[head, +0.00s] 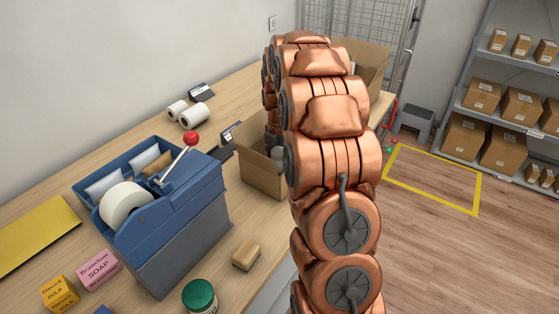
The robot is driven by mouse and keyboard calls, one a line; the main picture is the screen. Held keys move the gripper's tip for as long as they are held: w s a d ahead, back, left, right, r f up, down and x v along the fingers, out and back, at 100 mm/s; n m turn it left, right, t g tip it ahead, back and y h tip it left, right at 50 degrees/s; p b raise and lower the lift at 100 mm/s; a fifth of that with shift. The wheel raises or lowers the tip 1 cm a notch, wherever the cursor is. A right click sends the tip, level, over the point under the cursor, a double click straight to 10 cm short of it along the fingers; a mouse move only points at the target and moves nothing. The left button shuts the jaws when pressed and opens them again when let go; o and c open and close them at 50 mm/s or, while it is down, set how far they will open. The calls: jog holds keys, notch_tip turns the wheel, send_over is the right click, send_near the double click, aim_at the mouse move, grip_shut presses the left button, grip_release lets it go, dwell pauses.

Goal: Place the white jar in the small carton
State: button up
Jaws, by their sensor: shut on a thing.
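The small carton (262,178) stands open on the counter, left of my arm, which hides its right part. My wrist comes down over it from behind the upper arm. My gripper (273,143) shows only as a small dark piece at the carton's opening, mostly hidden by the arm and carton. A pale patch, the white jar (277,154), shows just below it within the carton's opening, and my gripper is shut on it. Whether the jar touches the carton's bottom is hidden.
A blue tape dispenser (185,235) with a red-knobbed lever stands left of the carton. A green-lidded jar (199,296) and a tan soap bar (246,255) lie nearer. A larger open carton (372,62) stands behind my arm. Paper rolls (194,116) lie farther back.

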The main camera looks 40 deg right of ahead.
aim_at(279, 151)
jog(key=shift+f, duration=0.7)
jog(key=shift+f, duration=0.1)
jog(key=shift+f, duration=0.1)
jog(key=o, duration=1.4)
jog(key=shift+c, duration=0.2)
notch_tip(279, 151, up, 11)
jog(key=shift+w+f+b, duration=0.1)
jog(key=shift+b, duration=1.15)
jog(key=shift+r, duration=0.8)
